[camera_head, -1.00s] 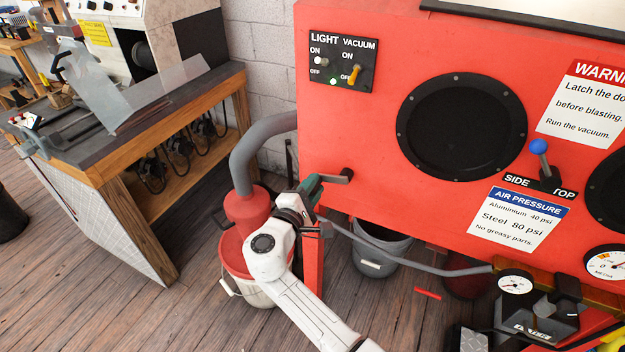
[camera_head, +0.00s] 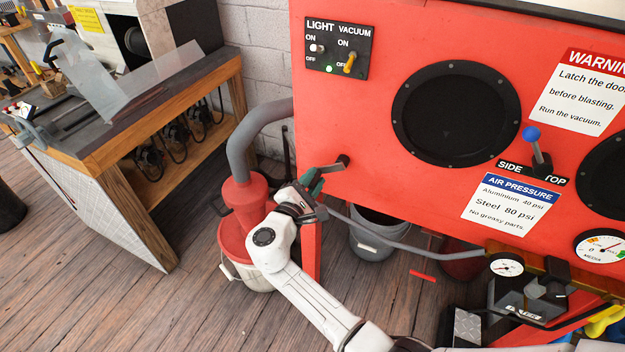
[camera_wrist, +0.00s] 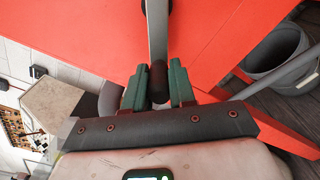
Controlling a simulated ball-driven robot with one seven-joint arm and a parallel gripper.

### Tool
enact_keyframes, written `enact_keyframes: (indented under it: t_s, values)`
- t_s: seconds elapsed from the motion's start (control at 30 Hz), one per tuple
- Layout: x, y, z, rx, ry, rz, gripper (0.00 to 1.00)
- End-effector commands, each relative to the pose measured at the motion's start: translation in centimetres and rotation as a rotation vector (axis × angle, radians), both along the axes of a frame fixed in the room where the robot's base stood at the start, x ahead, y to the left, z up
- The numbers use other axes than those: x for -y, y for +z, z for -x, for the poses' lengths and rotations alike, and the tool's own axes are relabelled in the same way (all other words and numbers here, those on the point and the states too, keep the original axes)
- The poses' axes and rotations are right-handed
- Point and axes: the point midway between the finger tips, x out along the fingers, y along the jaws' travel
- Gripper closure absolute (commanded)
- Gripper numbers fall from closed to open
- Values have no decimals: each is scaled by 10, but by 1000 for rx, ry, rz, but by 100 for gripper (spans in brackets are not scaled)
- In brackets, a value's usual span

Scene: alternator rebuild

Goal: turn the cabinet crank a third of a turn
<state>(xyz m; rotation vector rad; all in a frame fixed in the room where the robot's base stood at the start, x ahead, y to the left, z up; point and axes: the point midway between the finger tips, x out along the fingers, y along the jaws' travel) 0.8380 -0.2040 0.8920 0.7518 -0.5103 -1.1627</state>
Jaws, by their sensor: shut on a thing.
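The crank (camera_head: 330,166) is on the lower left of the red cabinet front (camera_head: 330,120). Its short arm runs from a dark hub down and to the left. My gripper (camera_head: 314,182) is at the outer end of this arm. In the wrist view the grey metal crank arm (camera_wrist: 158,35) comes down from the top, and its dark handle (camera_wrist: 158,78) sits between the green fingers of my gripper (camera_wrist: 158,90). The gripper is shut on the handle. Part of the handle is hidden by the fingers in the head view.
A grey hose (camera_head: 255,130) runs into a red-topped bucket (camera_head: 240,272) beside my arm. A grey bucket (camera_head: 372,243) stands under the cabinet. A switch plate (camera_head: 338,47) and a blue-knobbed lever (camera_head: 535,148) are on the cabinet. A workbench (camera_head: 100,150) stands at left.

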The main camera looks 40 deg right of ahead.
Motion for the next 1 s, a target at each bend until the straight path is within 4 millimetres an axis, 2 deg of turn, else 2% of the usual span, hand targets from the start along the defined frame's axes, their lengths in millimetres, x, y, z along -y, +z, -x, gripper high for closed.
enact_keyframes:
  t_s: [0.1, 0.13, 0.37, 0.6, 0.73, 0.87, 1.0]
  values:
    - [-1, -1, 0, -1, 2, -2, 100]
    - [-1, -1, 0, -1, 2, -2, 73]
    - [-1, -1, 0, 1, 1, -2, 51]
    - [-1, 0, 0, 1, 1, -1, 50]
    - [-8, -1, 2, 2, 2, -1, 50]
    - [-26, -1, 8, 2, 4, 0, 50]
    - [-53, -1, 17, 1, 6, 0, 50]
